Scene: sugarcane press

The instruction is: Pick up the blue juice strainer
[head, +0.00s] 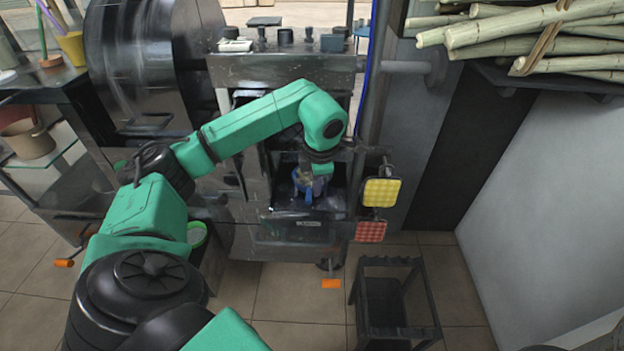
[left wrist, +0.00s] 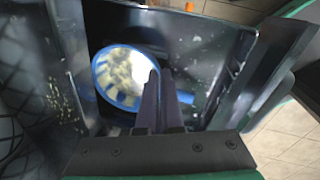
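The blue juice strainer (head: 303,187) is in the dark open compartment of the press (head: 283,72), below my left gripper (head: 316,172). In the left wrist view the strainer (left wrist: 122,77) has a round blue rim, pale bits inside, and a blue handle part showing right of my fingers. The left gripper's two dark fingers (left wrist: 161,85) are close together at the strainer's right rim, one over the inside and one outside. They look shut on the rim, but their tips are partly hidden. My right gripper is not in view.
Yellow (head: 381,192) and red (head: 370,231) checked pads hang right of the compartment. A black stool-like stand (head: 390,295) is on the floor. Sugarcane stalks (head: 540,25) lie on a shelf at the upper right. Dark metal walls enclose the strainer closely.

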